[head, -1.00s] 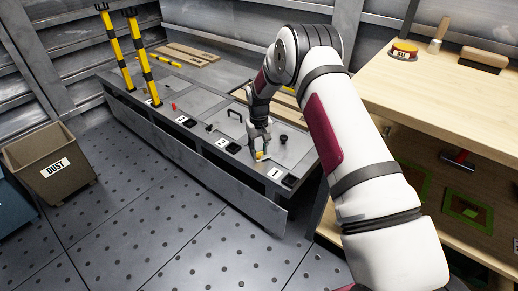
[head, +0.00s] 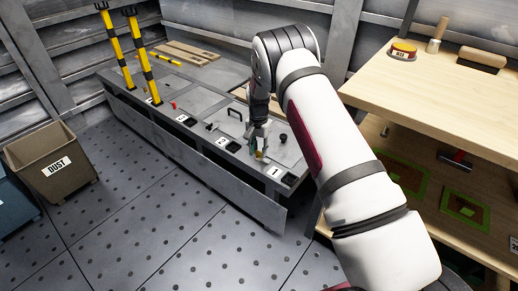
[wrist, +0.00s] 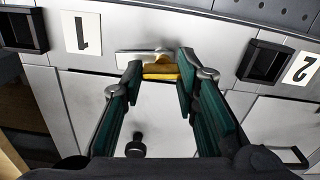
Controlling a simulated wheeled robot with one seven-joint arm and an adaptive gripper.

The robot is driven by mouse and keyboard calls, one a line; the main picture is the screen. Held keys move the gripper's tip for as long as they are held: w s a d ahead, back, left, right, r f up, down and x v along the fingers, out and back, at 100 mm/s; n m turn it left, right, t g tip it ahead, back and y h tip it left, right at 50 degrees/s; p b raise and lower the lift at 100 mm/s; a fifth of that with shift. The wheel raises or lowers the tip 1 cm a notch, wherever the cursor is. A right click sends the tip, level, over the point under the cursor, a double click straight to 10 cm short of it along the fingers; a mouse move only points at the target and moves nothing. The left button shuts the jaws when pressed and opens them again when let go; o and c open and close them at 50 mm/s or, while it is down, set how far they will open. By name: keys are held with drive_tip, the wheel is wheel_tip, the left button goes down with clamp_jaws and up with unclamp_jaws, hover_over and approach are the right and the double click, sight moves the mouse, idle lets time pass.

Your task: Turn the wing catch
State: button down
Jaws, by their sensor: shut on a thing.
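The wing catch (wrist: 161,72) shows in the wrist view as a yellow bar beside a silver metal piece, at the edge of a grey panel (wrist: 82,100) with a black knob (wrist: 136,146). My gripper (wrist: 159,76) has its two green-padded fingers on either side of the yellow bar and is shut on it. The bar lies crosswise between the fingers. In the head view my gripper (head: 260,148) is low over the bench front near label 1 (head: 275,172), and the catch is mostly hidden by the fingers.
Label 2 (head: 222,141) and dark square recesses line the bench front. A black handle (head: 235,115) stands on the neighbouring panel. Yellow-black posts (head: 143,60) rise at the left end. A wooden workbench (head: 440,95) is at the right; a dust bin (head: 50,160) stands on the floor.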

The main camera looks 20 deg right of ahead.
drive_tip(key=shift+w+a+m, duration=0.1)
drive_tip(key=shift+a+m, duration=0.4)
drive_tip(key=shift+m, duration=0.2)
drive_tip(key=shift+w, duration=0.1)
drive_tip(key=c, duration=1.2)
unclamp_jaws()
drive_tip(key=shift+r, duration=0.1)
drive_tip(key=shift+o, duration=0.4)
wheel_tip(320, 180, up, 12)
drive_tip(key=shift+w+f, duration=0.15)
drive_tip(key=shift+f, duration=0.05)
drive_tip(key=shift+g, duration=0.5)
drive_tip(key=f, duration=0.3)
drive_tip(key=s+f, duration=0.1)
drive_tip(key=f, duration=0.3)
drive_tip(key=s+d+f, duration=0.1)
drive_tip(key=f, duration=0.2)
drive_tip(key=shift+s+f, duration=0.15)
drive_tip(key=shift+f, duration=0.15)
drive_tip(key=shift+d+r+p, duration=0.6)
drive_tip(key=shift+r+p, duration=2.35)
drive_tip(key=shift+r, duration=2.25)
wheel_tip(320, 180, up, 6)
drive_tip(key=p, duration=0.2)
hover_over(256, 151)
drive_tip(key=s+d, duration=0.2)
drive_tip(key=s, duration=0.1)
drive_tip(key=shift+w+f, duration=0.15)
drive_tip(key=shift+w, duration=0.05)
